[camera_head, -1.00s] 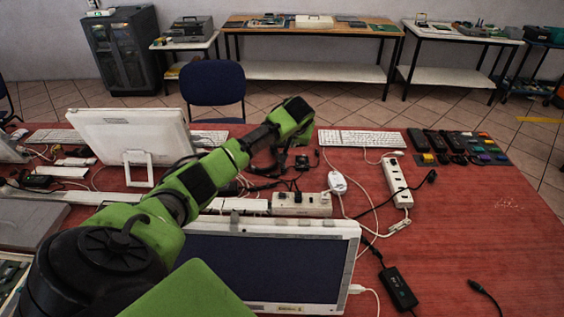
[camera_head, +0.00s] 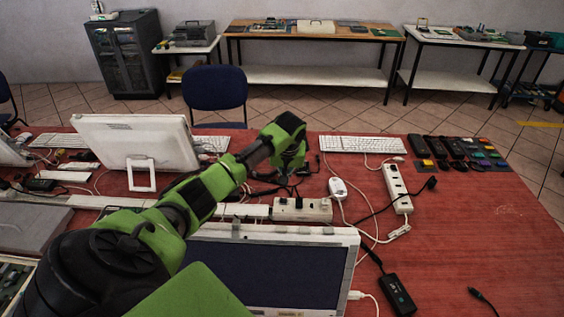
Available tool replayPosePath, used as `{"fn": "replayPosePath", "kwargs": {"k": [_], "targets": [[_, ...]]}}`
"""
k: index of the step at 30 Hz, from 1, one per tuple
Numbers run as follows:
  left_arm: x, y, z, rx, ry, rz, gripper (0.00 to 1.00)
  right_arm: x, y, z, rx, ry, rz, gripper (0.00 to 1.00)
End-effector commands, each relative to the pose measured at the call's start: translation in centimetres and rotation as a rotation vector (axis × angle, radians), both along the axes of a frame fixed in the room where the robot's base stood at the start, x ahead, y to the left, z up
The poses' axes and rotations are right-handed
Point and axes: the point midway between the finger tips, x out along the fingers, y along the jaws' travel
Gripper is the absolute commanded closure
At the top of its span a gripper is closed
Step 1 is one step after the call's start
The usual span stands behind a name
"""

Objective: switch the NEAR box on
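A white socket box (camera_head: 318,210) with dark plugs in it lies just behind the front monitor. A second white socket strip (camera_head: 398,188) lies further right, set lengthwise. I cannot tell for certain which is the NEAR box, though the first lies closer to the monitor. Switch positions are too small to read. My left arm reaches across from the left, and its gripper (camera_head: 279,177) hangs, small and dark, among black cables behind the first box. It appears apart from the box, and its finger opening cannot be made out. My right gripper is not in view.
The front monitor (camera_head: 270,272) stands between me and the first box. A white mouse (camera_head: 338,188), a keyboard (camera_head: 362,145), cables and a black power adapter (camera_head: 397,294) lie around. The red table (camera_head: 490,220) is mostly clear at the right.

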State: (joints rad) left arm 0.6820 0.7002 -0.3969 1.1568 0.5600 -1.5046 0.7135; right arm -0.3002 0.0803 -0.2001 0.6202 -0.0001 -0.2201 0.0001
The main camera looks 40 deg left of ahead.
Motion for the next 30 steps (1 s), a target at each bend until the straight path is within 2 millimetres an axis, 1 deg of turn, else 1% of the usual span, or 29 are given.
{"fn": "replayPosePath", "kwargs": {"k": [3, 9, 12, 18, 24, 30], "targets": [[0.3, 0.5, -2.1, -0.002, 0.004, 0.003, 1.00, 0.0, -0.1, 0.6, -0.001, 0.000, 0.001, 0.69], [1.0, 1.2, -5.5, -0.002, 0.002, 0.002, 1.00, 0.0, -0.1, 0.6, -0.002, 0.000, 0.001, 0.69], [1.3, 1.6, -6.8, 0.000, 0.001, 0.002, 1.00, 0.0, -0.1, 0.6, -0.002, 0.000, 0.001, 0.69], [1.0, 2.0, -9.5, 0.001, 0.002, 0.002, 1.00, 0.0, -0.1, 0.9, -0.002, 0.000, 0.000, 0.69], [0.9, 2.1, -10.7, 0.001, 0.000, 0.000, 1.00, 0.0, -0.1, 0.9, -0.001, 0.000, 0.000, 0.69], [0.9, 2.1, -10.8, 0.001, -0.001, 0.000, 1.00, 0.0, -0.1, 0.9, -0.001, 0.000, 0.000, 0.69]]}}
